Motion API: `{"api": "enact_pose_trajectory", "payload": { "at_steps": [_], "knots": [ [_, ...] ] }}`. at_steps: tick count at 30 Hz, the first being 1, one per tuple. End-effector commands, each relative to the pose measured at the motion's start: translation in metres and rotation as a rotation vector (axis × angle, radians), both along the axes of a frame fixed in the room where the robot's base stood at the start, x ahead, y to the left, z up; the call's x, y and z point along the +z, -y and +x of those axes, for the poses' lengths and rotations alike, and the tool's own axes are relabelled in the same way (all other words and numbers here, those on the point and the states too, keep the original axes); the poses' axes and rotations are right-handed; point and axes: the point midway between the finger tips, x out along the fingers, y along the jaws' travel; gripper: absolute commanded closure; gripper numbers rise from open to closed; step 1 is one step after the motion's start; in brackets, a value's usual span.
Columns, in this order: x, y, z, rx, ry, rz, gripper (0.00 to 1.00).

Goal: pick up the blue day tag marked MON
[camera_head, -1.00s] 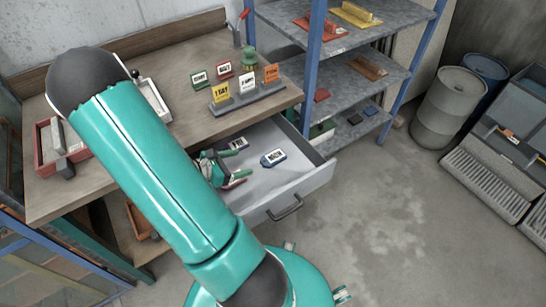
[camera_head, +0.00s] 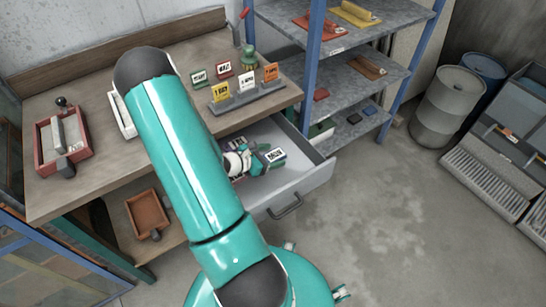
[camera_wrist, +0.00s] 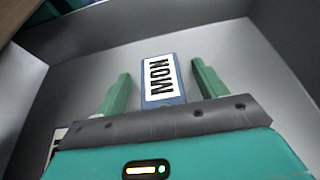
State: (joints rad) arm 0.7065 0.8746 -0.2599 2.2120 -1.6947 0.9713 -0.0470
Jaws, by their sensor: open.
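The blue day tag marked MON (camera_wrist: 160,80) lies flat in the open grey drawer (camera_wrist: 222,48), with its white label facing up. In the head view the tag (camera_head: 273,156) sits just right of my gripper (camera_head: 262,160). In the wrist view my gripper (camera_wrist: 160,92) is open, with one green finger on each side of the tag and a gap on both sides. Whether the fingers reach down to the drawer floor cannot be told. Another tag (camera_wrist: 59,134) shows partly at the lower left of the wrist view, mostly hidden by my gripper.
The drawer's front wall and handle (camera_head: 286,207) stand close on the right. A rack (camera_head: 247,99) with several coloured tags is on the bench (camera_head: 186,52) above. A shelf unit (camera_head: 345,75) stands behind the drawer. Open floor lies to the right.

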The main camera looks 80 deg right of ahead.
Motion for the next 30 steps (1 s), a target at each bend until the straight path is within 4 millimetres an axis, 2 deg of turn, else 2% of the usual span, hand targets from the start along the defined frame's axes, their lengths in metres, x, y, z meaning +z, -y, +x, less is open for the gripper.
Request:
{"api": "enact_pose_trajectory", "payload": {
  "at_steps": [9, 16, 30],
  "knots": [
    [-0.0026, 0.0049, -0.0041, 0.001, 0.000, 0.000, 0.31],
    [-0.0026, 0.0048, -0.0039, 0.001, 0.000, 0.000, 0.76],
    [0.0048, 0.0051, -0.0017, 0.001, 0.001, -0.002, 0.77]
  ]
}}
